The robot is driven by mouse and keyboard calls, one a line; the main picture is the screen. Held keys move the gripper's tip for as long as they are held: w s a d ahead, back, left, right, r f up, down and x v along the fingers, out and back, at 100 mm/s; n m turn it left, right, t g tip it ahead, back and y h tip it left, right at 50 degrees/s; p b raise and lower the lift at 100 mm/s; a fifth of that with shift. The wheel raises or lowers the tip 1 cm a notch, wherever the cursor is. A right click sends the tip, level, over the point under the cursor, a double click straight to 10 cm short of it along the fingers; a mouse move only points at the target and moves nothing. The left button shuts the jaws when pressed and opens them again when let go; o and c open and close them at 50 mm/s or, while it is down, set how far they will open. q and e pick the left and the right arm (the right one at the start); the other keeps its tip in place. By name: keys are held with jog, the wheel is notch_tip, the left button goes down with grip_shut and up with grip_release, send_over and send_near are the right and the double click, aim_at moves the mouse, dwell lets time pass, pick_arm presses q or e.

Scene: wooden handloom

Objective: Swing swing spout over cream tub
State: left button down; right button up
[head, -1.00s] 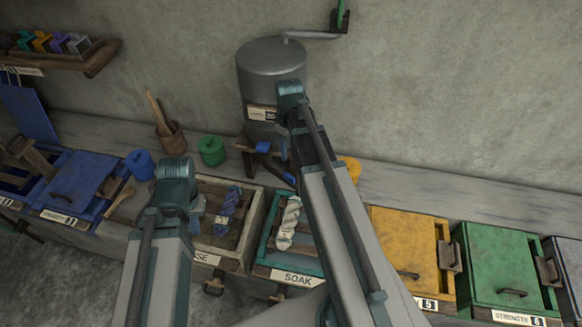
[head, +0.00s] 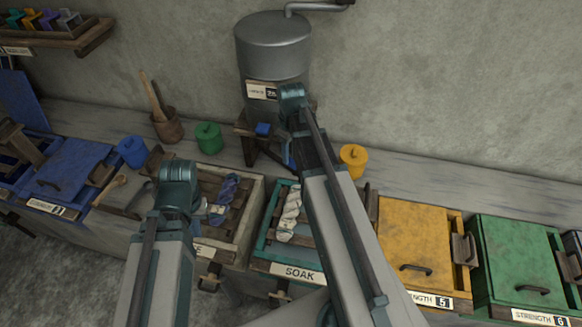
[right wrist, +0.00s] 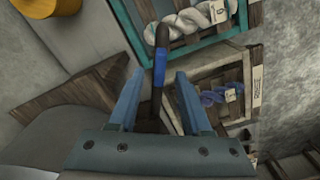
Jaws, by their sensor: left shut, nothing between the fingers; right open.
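The swing spout is a dark pipe with a blue band (right wrist: 159,68) in the right wrist view. My right gripper (right wrist: 156,82) is open, with one finger on each side of the pipe; I cannot tell whether either touches it. In that view the pipe's upper end reaches the edge of the teal SOAK tub (head: 262,245), which holds a cream skein (head: 289,212). In the head view my right arm hides most of the spout below the grey tank (head: 272,75). My left gripper (head: 199,210) is shut and empty by the tub with the blue skein (head: 227,196), partly hidden.
Yellow (head: 410,240) and green (head: 520,265) lidded bins stand right of the SOAK tub, and a blue lidded bin (head: 75,170) stands left. Small blue, green and yellow (head: 353,160) pots stand on the ledge behind. The wall bounds the back.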

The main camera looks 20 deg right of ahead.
aim_at(291, 160)
notch_tip(291, 160, down, 4)
jog(key=shift+r+b, duration=0.2)
jog(key=shift+b, duration=1.05)
pick_arm(q)
notch_tip(291, 160, down, 4)
jog(key=shift+r, duration=0.2)
pick_arm(e)
grip_shut()
